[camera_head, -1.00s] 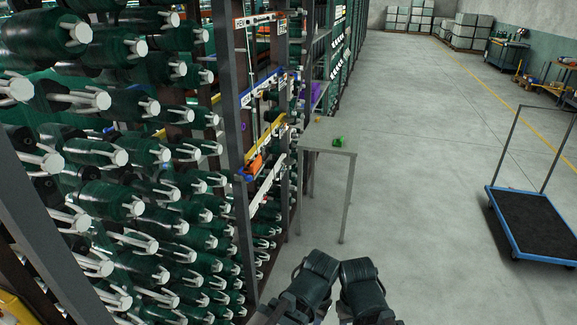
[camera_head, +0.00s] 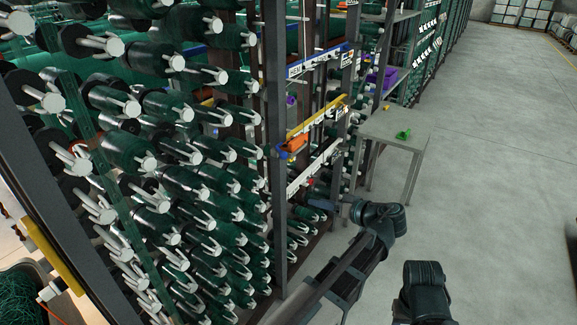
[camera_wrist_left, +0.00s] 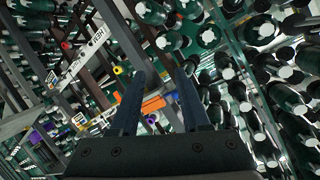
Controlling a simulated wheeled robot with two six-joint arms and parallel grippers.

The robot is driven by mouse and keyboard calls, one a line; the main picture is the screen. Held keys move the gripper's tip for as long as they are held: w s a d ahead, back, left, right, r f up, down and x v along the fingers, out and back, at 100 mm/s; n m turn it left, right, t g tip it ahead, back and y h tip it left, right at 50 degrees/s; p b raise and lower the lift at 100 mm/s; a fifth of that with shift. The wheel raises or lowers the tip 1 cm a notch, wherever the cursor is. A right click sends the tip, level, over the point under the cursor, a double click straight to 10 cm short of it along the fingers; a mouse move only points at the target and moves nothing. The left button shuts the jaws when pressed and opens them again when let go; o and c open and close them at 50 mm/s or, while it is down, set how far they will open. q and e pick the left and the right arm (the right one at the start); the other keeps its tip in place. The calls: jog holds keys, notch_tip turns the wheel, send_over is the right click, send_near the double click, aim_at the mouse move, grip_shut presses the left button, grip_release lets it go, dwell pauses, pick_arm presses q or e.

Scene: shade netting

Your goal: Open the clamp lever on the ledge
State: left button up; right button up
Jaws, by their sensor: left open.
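A small orange part (camera_head: 294,145) sits near the left end of the yellow ledge on the rack post, with a blue piece beside it. An orange part (camera_wrist_left: 153,104) also shows between the fingers in the left wrist view. I cannot tell which small piece is the clamp lever. A red knob (camera_head: 310,182) shows by the white ledge (camera_head: 314,168). My left gripper (camera_head: 322,192) reaches toward the rack below the ledges. In the left wrist view its two dark fingers (camera_wrist_left: 160,74) are apart with nothing clearly held. My right arm shows at the lower right; its gripper is not visible.
Rows of green netting rolls (camera_head: 140,150) with pale pronged ends fill the rack on the left. The floor (camera_head: 490,170) to the right is clear.

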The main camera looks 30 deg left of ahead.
pick_arm(q)
jog(key=w+a+r+n+t+y+b, duration=0.1)
jog(key=w+a+r+n+y, duration=0.25)
jog(key=r, duration=0.25)
jog(key=w+x, duration=0.1)
jog(key=x, duration=1.2)
jog(key=shift+r+y, duration=0.35)
jog(key=shift+r, duration=0.05)
jog(key=shift+s+d, duration=0.1)
grip_shut()
dwell(0.6)
